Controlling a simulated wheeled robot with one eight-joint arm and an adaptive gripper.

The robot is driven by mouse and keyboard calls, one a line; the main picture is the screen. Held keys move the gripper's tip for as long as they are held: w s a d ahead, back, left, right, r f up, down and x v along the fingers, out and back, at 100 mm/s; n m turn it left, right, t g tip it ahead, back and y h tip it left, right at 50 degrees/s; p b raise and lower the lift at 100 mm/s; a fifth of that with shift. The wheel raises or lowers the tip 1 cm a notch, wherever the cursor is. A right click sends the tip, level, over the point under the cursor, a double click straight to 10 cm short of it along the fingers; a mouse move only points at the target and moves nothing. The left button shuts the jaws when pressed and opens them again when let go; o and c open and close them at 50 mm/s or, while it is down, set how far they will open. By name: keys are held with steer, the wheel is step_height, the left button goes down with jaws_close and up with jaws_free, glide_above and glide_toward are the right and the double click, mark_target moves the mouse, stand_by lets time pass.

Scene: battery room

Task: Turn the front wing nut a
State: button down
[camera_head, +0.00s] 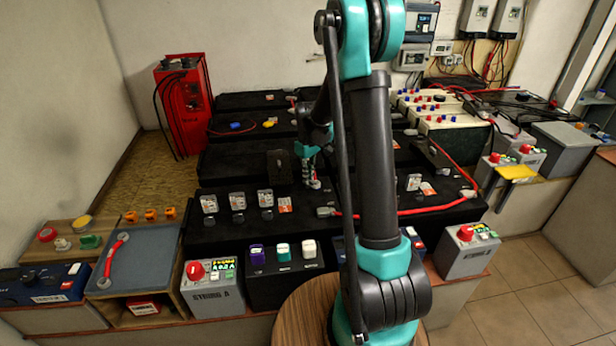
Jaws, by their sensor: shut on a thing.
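My gripper (312,184) is small and far off in the head view, beyond my arm. It points down at the black battery blocks in the middle of the bench. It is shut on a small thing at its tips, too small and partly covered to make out. I cannot tell whether this is front wing nut a. I cannot pick out a wing nut elsewhere. My upper arm hides part of the bench just right of the gripper.
A red cable (410,211) runs along the front right. A red unit (184,105) stands at the back left. A grey box with a red knob (211,287) and a grey tray (143,262) sit at the front left.

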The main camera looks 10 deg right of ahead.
steer(key=m, duration=0.3)
steer(key=shift+m, duration=2.2)
steer(key=c, duration=1.6)
jaws_free()
step_height(320, 180, up, 12)
